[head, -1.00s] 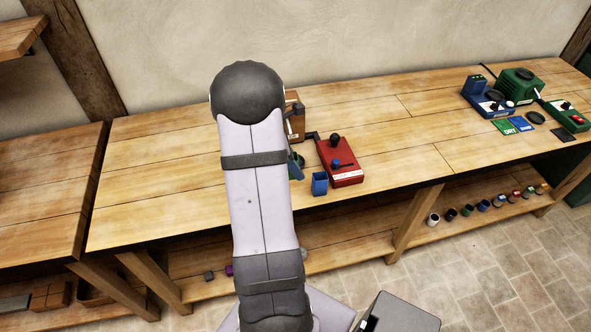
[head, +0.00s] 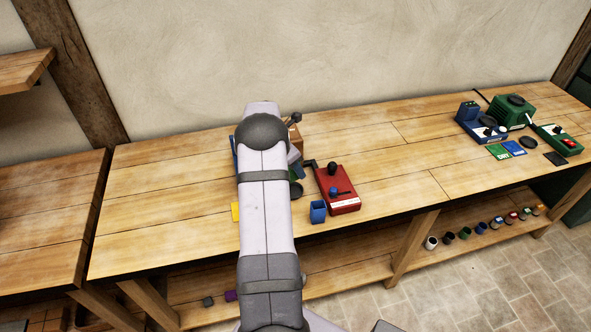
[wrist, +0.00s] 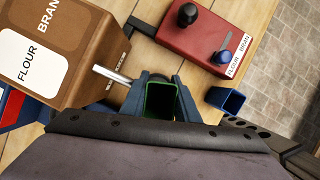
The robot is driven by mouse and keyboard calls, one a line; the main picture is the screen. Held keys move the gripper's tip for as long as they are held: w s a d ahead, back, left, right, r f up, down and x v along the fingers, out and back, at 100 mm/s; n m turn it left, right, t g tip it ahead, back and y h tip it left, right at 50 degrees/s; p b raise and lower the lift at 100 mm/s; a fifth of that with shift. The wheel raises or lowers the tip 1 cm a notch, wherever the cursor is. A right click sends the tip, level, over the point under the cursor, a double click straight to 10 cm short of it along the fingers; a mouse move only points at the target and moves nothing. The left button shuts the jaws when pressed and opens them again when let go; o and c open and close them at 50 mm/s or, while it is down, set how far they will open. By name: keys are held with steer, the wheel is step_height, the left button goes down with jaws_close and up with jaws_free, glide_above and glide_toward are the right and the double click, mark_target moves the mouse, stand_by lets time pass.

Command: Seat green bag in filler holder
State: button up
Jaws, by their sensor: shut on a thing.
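The green bag (wrist: 161,103) is a small open-topped, square container in the wrist view. My gripper (wrist: 160,88) is shut on it, with a blue-grey finger on either side. The filler is a brown box (wrist: 68,40) labelled FLOUR and BRAN. A metal rod (wrist: 112,75) sticks out of it towards the bag, and its end is close to the left finger. I cannot make out the holder clearly, nor whether the bag touches it.
A red control box (head: 338,190) with levers stands right of the filler. A blue open container (head: 318,212) sits near the bench's front edge, right of my gripper. Blue and green machines (head: 513,110) stand far right. The bench between is clear.

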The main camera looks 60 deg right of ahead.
mark_target(296, 178)
steer(key=shift+f, duration=0.1)
steer(key=shift+f+b, duration=2.4)
steer(key=shift+f, duration=0.35)
steer(key=shift+p, duration=0.45)
steer(key=shift+f, duration=0.25)
steer(key=shift+r+p, duration=0.75)
steer(key=shift+r, duration=0.15)
stand_by(0.6)
steer(key=shift+f+b, duration=0.45)
steer(key=shift+f, duration=0.45)
stand_by(0.6)
steer(key=shift+r, duration=0.25)
steer(key=shift+r+p, duration=0.35)
steer(key=shift+p, duration=0.15)
steer(key=shift+r, duration=0.25)
stand_by(0.4)
